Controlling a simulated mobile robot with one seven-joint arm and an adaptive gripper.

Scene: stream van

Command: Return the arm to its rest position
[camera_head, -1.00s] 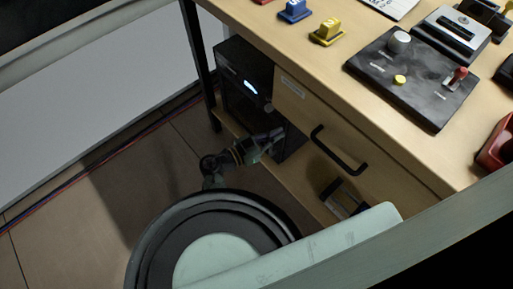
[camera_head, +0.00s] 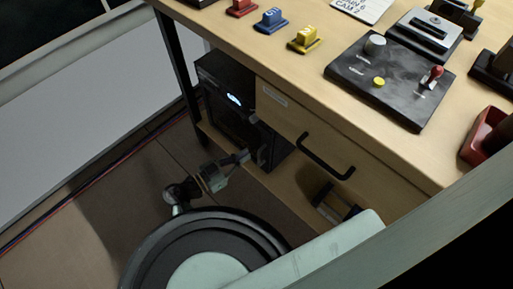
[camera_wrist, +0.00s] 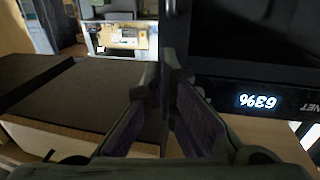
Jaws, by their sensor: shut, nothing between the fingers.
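My arm is folded low in the head view, above my round base. My gripper (camera_head: 244,156) points right, toward the front of a black box with a lit display (camera_head: 234,99) under the desk. In the wrist view the two dark fingers of my gripper (camera_wrist: 166,75) come together at their tips, with nothing held between them. The lit display (camera_wrist: 258,101) shows there upside down, to the right of the fingers. In the head view the small gripper makes the exact gap to the box hard to judge.
The wooden desk has a drawer with a black handle (camera_head: 326,157) right of my gripper. A dark desk leg (camera_head: 178,65) stands left of the box. Yellow, blue and red blocks and a black control panel (camera_head: 390,78) are on top. Open floor (camera_head: 120,185) lies left.

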